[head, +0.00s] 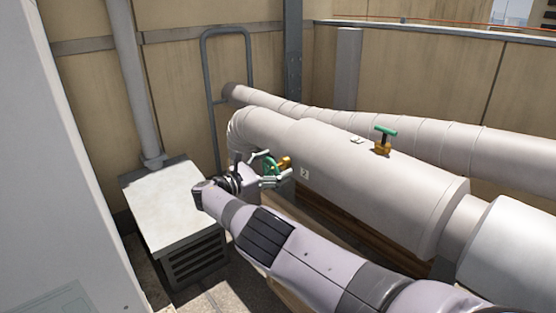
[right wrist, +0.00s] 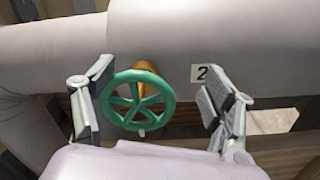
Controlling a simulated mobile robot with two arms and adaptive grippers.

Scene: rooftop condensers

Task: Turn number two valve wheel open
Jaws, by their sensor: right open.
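The number two valve wheel is a green spoked handwheel (right wrist: 118,112) on a brass stem (right wrist: 147,70) on the side of the thick pipe. In the head view the wheel (head: 271,165) is partly hidden by my right gripper (head: 266,168). A white label "2" (right wrist: 201,73) is on the pipe to the right of the wheel; it also shows in the head view (head: 304,173). In the right wrist view my right gripper (right wrist: 158,108) is open. The wheel shows between its fingers, nearer the left finger; contact cannot be told. My left gripper is out of view.
A green T-handle valve (head: 385,135) with a brass body stands on top of the thick pipe (head: 360,170). A white-topped vented box (head: 170,205) stands left of my right arm. A second pipe (head: 400,135) runs behind. A grey tubular rail (head: 210,90) stands against the wall.

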